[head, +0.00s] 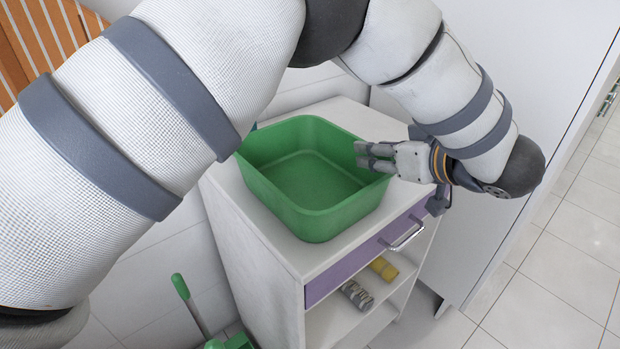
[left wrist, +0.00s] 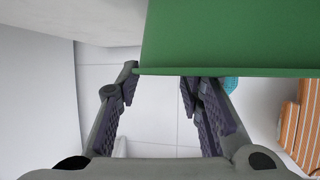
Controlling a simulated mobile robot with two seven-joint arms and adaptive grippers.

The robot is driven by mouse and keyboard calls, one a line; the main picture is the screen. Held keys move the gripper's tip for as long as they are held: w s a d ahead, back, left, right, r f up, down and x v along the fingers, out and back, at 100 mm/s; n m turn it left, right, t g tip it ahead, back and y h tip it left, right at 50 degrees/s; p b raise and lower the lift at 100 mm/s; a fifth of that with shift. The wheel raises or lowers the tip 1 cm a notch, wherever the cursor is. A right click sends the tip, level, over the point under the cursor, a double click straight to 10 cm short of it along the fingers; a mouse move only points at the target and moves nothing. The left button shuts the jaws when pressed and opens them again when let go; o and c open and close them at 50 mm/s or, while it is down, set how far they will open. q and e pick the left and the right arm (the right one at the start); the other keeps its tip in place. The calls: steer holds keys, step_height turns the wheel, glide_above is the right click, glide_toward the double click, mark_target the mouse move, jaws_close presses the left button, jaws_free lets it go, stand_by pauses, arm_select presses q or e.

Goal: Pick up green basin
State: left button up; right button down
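The green basin (head: 320,215) is an empty, upright, rounded square tub on top of the white cabinet (head: 262,235). My left gripper (head: 362,155) is at the basin's right rim in the head view, with its fingers pointing left at rim height. In the left wrist view the left gripper (left wrist: 160,80) has its two fingers spread apart, with nothing between them. The basin (left wrist: 230,35) fills the upper right there, its edge close to the fingertips. I cannot tell whether they touch it. My right gripper is not in view.
The cabinet has a purple drawer (head: 360,265) with a metal handle, and shelves holding a yellow item (head: 383,267) and a grey ribbed item (head: 357,295). A green-handled tool (head: 190,305) stands at lower left. A tall white panel is behind. Tiled floor at right is clear.

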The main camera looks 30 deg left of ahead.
arm_select(q)
steer(key=x, duration=0.4)
steer(key=shift+w+a+f, duration=0.1)
steer(key=shift+w+a, duration=0.05)
steer(key=shift+a, duration=0.1)
steer(key=shift+d, duration=0.1)
jaws_close()
